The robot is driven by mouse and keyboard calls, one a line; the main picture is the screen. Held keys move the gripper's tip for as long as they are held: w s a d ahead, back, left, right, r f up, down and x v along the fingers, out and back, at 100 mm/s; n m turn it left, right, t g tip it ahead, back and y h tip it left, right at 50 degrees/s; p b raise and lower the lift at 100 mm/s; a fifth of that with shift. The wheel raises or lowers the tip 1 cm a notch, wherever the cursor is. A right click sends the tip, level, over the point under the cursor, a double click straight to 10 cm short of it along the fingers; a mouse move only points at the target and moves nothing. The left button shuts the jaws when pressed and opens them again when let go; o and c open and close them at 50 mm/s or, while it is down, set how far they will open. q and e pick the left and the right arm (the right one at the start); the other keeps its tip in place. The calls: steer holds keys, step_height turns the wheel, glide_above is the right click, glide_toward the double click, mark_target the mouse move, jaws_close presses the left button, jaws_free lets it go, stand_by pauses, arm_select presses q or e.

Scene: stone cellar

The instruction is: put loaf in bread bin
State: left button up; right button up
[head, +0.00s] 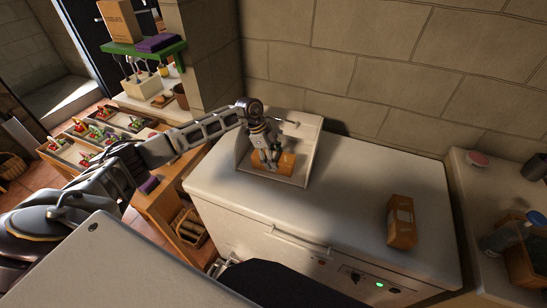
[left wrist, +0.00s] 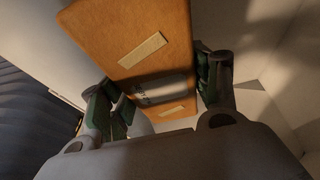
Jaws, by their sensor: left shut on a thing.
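The loaf (head: 287,163) is an orange-brown block. My left gripper (head: 268,157) comes down on it from above and is shut on it. In the left wrist view the loaf (left wrist: 140,35) lies between the two green-padded fingers (left wrist: 162,88), with pale strips on its face. The bread bin (head: 310,140) is a pale, open-topped box at the back left of the white chest freezer. The loaf is within the bin's outline, near its front side. I cannot tell whether it touches the bin floor. My right gripper is not in view.
The white chest freezer (head: 350,205) has a mostly clear top. A stone wall (head: 400,70) rises behind. Produce trays (head: 85,140) and a green shelf (head: 145,52) are at the left. A side counter with containers is at the right.

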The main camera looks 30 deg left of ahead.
arm_select(q)
steer(key=o, duration=1.3)
steer(key=shift+o, duration=0.3)
steer(key=shift+o, duration=1.2)
steer(key=shift+r, duration=0.1)
steer(key=shift+s+d+r+p, duration=0.1)
steer(key=shift+s+r+p, duration=0.3)
steer(key=shift+r+p, duration=0.4)
steer(key=shift+s+r+p, duration=0.45)
steer(key=shift+r+p, duration=0.2)
steer(key=shift+p, duration=0.4)
steer(key=shift+s+d+r+p, duration=0.1)
steer(key=shift+s+r+p, duration=0.3)
steer(key=shift+r+p, duration=0.4)
steer(key=shift+s+r+p, duration=0.15)
steer(key=shift+s+p, duration=0.05)
steer(key=shift+p, duration=0.25)
